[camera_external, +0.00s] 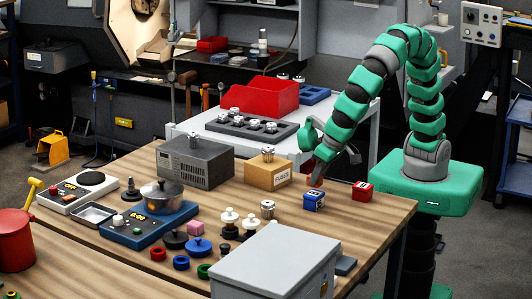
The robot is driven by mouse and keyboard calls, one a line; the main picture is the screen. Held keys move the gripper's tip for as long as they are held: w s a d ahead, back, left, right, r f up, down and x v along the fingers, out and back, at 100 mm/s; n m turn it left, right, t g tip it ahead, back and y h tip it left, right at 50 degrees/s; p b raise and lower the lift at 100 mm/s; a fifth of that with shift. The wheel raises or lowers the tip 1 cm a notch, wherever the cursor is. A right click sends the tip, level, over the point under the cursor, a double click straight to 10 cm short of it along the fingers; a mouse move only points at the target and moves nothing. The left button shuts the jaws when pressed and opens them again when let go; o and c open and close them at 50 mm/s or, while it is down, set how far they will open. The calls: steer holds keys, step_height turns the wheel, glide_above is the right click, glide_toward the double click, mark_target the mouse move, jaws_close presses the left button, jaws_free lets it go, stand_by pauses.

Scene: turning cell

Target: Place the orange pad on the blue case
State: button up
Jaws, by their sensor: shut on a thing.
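My gripper (315,181) is at the end of the green arm, low over the right part of the wooden table. It is shut on a small orange pad (316,183), of which only a little shows between the fingertips. The small blue case (313,202) stands on the table just below the gripper, with a pale label on its front. The pad appears to be just above the case's top; whether they touch I cannot tell.
A red case (362,192) stands close to the right of the blue case. A tan box (268,171) is to the left, and a metal part (267,209) stands front left. A large grey box (275,262) fills the near edge. Some bare wood lies right of it.

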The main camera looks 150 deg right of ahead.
steer(key=shift+f, duration=1.15)
steer(key=shift+f, duration=0.1)
steer(key=o, duration=0.9)
steer(key=shift+o, duration=0.2)
steer(key=v, duration=1.2)
steer(key=shift+a, duration=0.1)
